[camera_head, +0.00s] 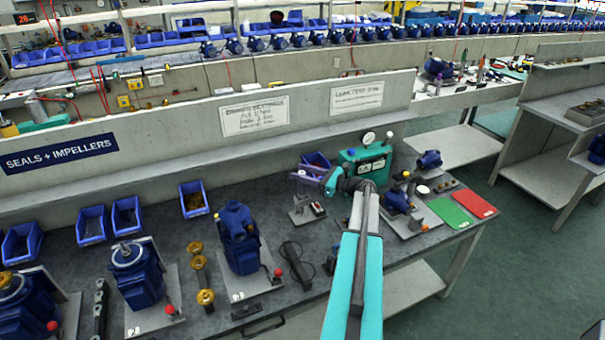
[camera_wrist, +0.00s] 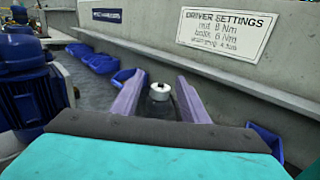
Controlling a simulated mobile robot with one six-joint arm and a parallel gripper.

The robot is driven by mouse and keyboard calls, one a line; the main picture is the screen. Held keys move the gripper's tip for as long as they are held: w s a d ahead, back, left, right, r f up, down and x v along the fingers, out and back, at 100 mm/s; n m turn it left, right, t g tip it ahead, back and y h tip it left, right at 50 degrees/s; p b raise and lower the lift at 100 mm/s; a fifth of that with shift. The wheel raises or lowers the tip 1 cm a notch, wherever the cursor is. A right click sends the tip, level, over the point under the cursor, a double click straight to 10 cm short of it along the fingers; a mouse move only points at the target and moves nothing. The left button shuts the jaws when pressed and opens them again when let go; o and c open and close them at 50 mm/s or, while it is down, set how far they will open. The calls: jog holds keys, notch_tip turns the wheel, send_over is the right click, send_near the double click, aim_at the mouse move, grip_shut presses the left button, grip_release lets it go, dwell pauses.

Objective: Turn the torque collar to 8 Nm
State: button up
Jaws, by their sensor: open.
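My gripper (camera_head: 308,176) is open, its purple fingers pointing left over the back of the workbench. In the wrist view the fingers of my gripper (camera_wrist: 159,86) stand on both sides of an upright driver-like tool (camera_wrist: 160,93) with a white ring at its top and a dark body below. The ring appears to be the torque collar, but no scale marks can be read. Whether the fingers touch it cannot be told. A small grey stand (camera_head: 302,213) shows below my gripper in the head view. The driver settings sign (camera_wrist: 226,33) reads "8 Nm" on its first line.
Blue bins (camera_head: 193,199) line the back of the bench, one (camera_wrist: 264,141) close to my right finger. Blue pumps (camera_head: 238,238) stand to the left. A teal box with a gauge (camera_head: 366,164) stands behind my arm. Green (camera_head: 449,212) and red (camera_head: 475,203) mats lie right.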

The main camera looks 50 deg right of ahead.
jog(key=shift+s, duration=0.1)
jog(key=b+v, duration=0.4)
jog(key=v, duration=0.9)
jog(key=shift+s+d, duration=0.15)
jog(key=shift+s, duration=0.15)
